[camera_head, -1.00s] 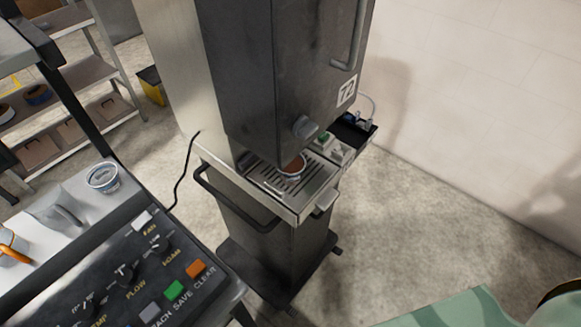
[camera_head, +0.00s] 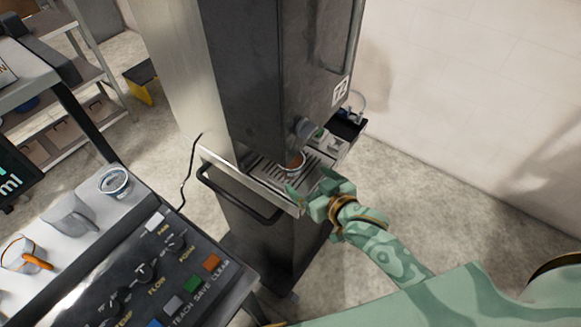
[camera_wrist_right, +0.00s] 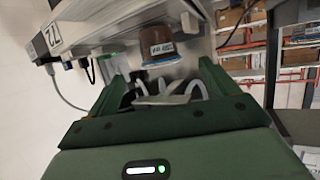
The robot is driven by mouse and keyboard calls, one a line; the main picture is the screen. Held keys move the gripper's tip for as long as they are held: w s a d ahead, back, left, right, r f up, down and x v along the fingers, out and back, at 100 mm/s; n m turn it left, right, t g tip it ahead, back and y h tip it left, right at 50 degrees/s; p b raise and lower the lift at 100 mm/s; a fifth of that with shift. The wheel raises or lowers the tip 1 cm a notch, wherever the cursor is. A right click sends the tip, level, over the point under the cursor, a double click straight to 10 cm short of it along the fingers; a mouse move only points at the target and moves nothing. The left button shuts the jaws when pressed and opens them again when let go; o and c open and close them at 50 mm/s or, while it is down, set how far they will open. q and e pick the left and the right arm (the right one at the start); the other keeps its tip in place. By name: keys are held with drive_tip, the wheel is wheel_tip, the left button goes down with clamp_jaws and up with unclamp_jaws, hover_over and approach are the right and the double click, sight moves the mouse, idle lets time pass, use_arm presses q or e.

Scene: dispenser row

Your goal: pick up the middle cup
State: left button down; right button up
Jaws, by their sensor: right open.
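A small cup (camera_head: 295,159) with a brown upper part and a pale band stands on the dispenser's drip tray (camera_head: 262,172), under the dark cabinet. In the right wrist view the cup (camera_wrist_right: 156,42) shows above and between the finger tips, apart from them, with a lettered pale band. My right gripper (camera_head: 310,190) is at the front edge of the tray, just short of the cup. In the wrist view its green fingers (camera_wrist_right: 160,82) are spread with no cup between them. My left gripper is not in view.
The dispenser cabinet (camera_head: 250,70) rises close above the cup. On the left counter stand a white-and-blue tub (camera_head: 114,181), a grey vessel (camera_head: 68,214) and a cup with an orange handle (camera_head: 22,254), beside a control panel (camera_head: 165,270). Floor (camera_head: 420,200) at right is clear.

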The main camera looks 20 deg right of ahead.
sight(297, 171)
drive_tip(key=x, duration=0.5)
drive_tip(key=shift+f+b, duration=0.1)
drive_tip(key=shift+b, duration=0.3)
drive_tip(key=b+x, duration=0.1)
drive_tip(key=x, duration=0.4)
drive_tip(key=shift+w, duration=0.15)
drive_tip(key=c, duration=1.2)
